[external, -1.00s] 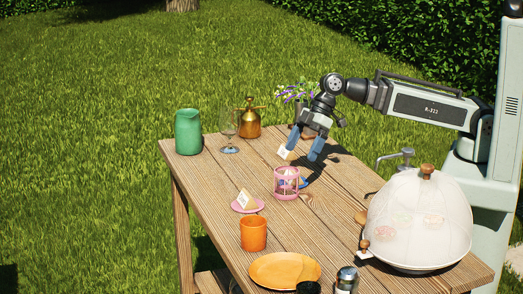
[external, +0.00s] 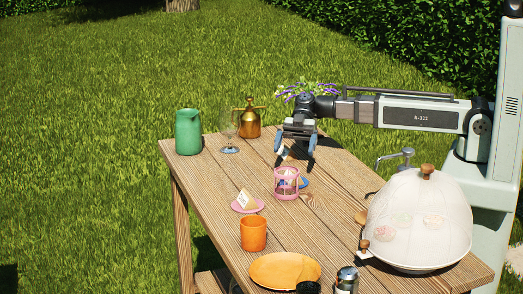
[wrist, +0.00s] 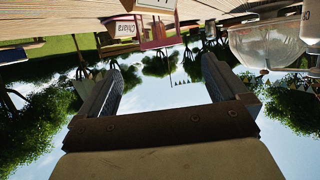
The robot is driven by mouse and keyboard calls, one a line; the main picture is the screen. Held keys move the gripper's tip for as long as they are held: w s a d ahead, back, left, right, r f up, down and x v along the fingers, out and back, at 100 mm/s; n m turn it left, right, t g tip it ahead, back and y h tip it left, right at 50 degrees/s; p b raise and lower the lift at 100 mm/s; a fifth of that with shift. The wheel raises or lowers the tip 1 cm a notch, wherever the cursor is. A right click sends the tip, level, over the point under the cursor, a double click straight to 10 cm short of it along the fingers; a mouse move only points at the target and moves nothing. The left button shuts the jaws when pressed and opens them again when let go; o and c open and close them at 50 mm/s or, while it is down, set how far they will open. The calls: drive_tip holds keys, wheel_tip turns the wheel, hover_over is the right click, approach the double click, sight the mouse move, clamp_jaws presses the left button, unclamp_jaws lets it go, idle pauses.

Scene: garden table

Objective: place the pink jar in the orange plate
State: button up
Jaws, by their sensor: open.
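The pink jar (external: 286,183), with open cage-like sides, stands upright mid-table; it seems to show upside down in the wrist view (wrist: 157,40). The orange plate (external: 285,269) lies flat at the front of the table, apart from the jar. My gripper (external: 296,150) is open and empty, above the table and behind the jar. Its spread fingers show in the wrist view (wrist: 162,68) with only background between them.
An orange cup (external: 253,233) and a pink saucer (external: 237,206) with a card stand left of the jar. A mesh dome (external: 418,220) fills the right. A green pitcher (external: 188,132), glass and brass can (external: 249,120) stand at the back. Dark-topped jars crowd the plate's front right.

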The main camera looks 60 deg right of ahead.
sight(284, 182)
drive_tip(key=x, duration=1.2)
drive_tip(key=shift+s+a, duration=0.15)
drive_tip(key=shift+a, duration=0.05)
drive_tip(key=c, duration=1.2)
